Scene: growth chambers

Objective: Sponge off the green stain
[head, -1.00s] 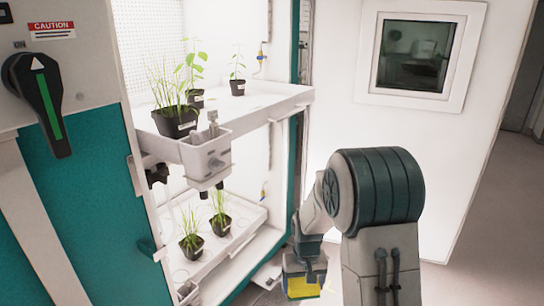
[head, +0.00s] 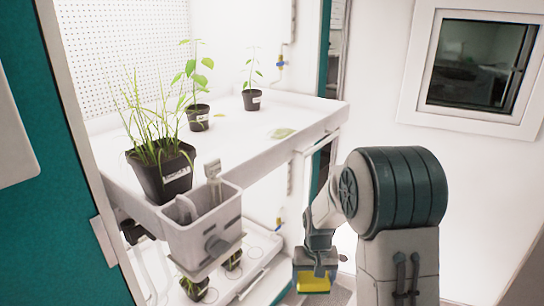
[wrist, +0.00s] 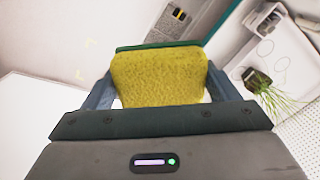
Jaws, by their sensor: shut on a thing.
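My gripper (head: 316,272) is shut on a yellow sponge (head: 313,285) with a green backing. The sponge also fills the middle of the wrist view (wrist: 158,78), between the two fingers. In the head view the gripper hangs low, in front of and below the right end of the upper shelf (head: 120,176), apart from it. A pale green patch (head: 281,133) lies on this shelf, right of the middle. It may be the stain or a fallen leaf; I cannot tell which.
A large grassy pot (head: 162,178) stands at the shelf's front left, with two seedling pots (head: 198,118) (head: 254,100) behind. A grey caddy (head: 202,230) hangs on the front edge. Potted plants (head: 195,288) stand on the lower shelf. The upper shelf's right part is otherwise clear.

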